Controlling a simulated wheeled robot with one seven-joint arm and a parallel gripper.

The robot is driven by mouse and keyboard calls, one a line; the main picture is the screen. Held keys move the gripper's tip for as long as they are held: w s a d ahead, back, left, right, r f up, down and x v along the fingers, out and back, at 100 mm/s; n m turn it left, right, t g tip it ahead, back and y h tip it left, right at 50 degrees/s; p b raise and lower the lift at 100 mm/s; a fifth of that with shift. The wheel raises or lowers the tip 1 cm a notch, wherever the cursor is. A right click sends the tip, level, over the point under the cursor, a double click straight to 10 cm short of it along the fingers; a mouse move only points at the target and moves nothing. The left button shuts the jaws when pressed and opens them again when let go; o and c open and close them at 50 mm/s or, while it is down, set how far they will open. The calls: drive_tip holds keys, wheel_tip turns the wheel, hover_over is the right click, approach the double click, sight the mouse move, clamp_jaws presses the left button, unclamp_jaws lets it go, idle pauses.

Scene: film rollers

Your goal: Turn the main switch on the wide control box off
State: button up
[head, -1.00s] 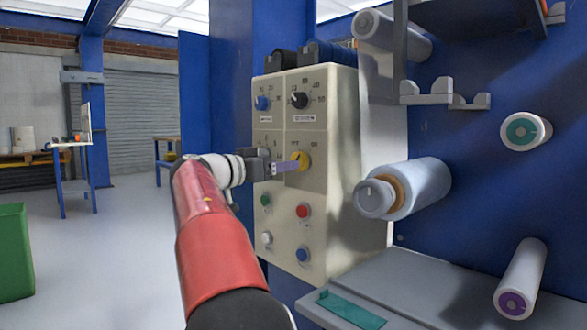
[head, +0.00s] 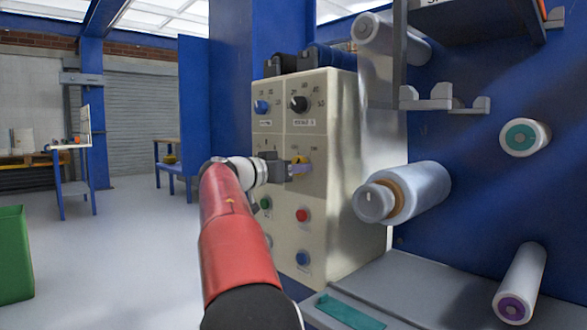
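The wide control box (head: 340,190) is a cream panel on the blue machine, in the middle of the head view. Its main switch (head: 299,159) is a yellow knob at mid-height on the right half of the front. A black knob (head: 298,104) and a blue knob (head: 262,107) sit above.
Below are a red button (head: 302,215), a blue button (head: 302,258) and a green button (head: 265,203). A film roller (head: 420,188) juts out right of the box. A grey shelf (head: 400,280) lies below. Open floor (head: 120,240) is at left, with a green bin (head: 14,253).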

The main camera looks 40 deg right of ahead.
drive_tip(key=shift+c, duration=0.7)
drive_tip(key=shift+n, duration=0.4)
drive_tip(key=shift+r+n+p, duration=0.2)
drive_tip(key=shift+n+p, duration=1.9)
drive_tip(key=shift+n, duration=4.4)
drive_tip(key=o, duration=1)
drive_tip(key=shift+f, duration=0.1)
